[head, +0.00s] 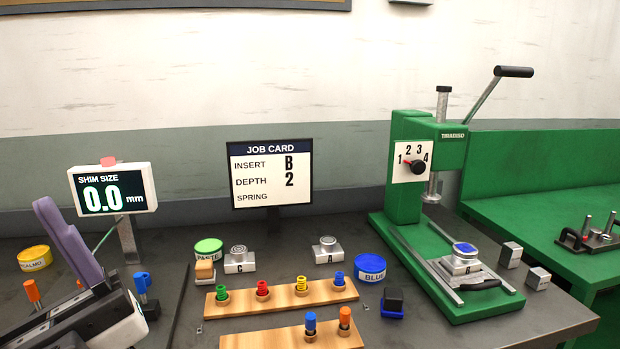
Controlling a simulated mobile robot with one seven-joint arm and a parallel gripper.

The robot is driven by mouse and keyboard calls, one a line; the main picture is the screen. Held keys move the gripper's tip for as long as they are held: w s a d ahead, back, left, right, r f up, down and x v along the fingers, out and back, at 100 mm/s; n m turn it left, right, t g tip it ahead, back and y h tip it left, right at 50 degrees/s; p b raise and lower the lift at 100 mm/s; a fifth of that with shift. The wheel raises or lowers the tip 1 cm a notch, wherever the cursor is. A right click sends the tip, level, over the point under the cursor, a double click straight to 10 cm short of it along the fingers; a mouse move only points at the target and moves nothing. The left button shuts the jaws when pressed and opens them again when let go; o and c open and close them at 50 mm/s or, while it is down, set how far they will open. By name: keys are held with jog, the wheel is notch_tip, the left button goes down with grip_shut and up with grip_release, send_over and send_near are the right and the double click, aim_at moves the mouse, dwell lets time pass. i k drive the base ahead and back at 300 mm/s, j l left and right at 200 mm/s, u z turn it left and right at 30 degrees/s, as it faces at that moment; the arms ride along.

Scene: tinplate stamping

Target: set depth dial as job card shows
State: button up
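The depth dial is a white plate (400,174) with the numbers 1 to 4 and a dark round knob (418,167). It is on the front of the green press (405,125). The knob's small red mark is on its left side and appears to point at 1.
The press's raised lever (513,72) sticks out at upper right. An insert block marked B (463,265) is in the press. Wooden racks (282,301) with coloured springs, inserts C (239,265) and A (328,252), and tins stand in front. A shim display (113,190) reads 0.0 mm.

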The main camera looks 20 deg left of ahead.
aim_at(417, 167)
jog(key=j+z, duration=0.35)
jog(key=i+j+z, duration=0.15)
jog(key=z, duration=0.25)
